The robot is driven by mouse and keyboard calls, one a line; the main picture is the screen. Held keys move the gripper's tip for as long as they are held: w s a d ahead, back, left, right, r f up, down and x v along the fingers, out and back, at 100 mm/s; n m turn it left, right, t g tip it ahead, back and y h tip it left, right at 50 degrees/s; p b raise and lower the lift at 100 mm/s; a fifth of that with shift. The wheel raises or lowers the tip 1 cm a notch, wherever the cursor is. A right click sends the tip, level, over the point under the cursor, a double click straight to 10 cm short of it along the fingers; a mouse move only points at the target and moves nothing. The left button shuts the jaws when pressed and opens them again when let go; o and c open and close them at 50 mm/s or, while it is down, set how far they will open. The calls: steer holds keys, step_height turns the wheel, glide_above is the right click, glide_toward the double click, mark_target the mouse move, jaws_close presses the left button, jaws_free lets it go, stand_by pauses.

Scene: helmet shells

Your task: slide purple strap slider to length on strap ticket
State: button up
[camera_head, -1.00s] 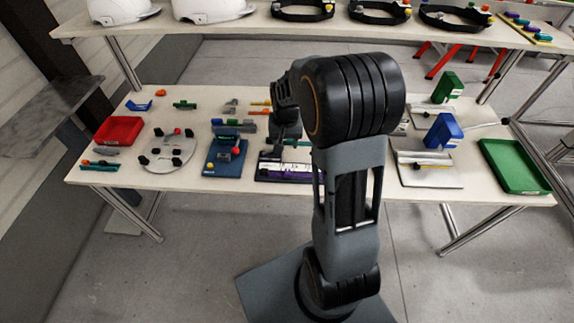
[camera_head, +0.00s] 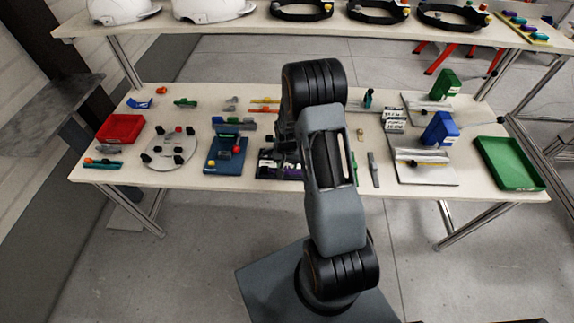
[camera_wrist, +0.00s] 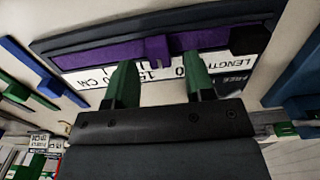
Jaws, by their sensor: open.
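The strap ticket is a dark board (camera_wrist: 50,47) with a purple strap (camera_wrist: 105,52) and a white printed scale (camera_wrist: 88,77) showing numbers, "CM" and "LENGTH". The purple slider (camera_wrist: 157,50) sits upright near the strap's middle. My gripper (camera_wrist: 160,80) is open, its two green fingers spread to the left and right of the slider, with nothing between the tips. Whether the tips reach down to the slider's level I cannot tell. In the head view the ticket's left end (camera_head: 267,163) shows beside my arm, which hides the rest and most of the gripper.
On the bench, a blue fixture (camera_head: 226,155) and a round plate (camera_head: 158,148) stand left of the ticket. A red tray (camera_head: 121,128) is at far left, a green tray (camera_head: 512,163) at far right. A blue block (camera_head: 441,128) stands on a plate at right. An upper shelf holds helmets (camera_head: 213,8).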

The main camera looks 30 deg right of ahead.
steer(key=shift+f, duration=0.65)
jaws_close()
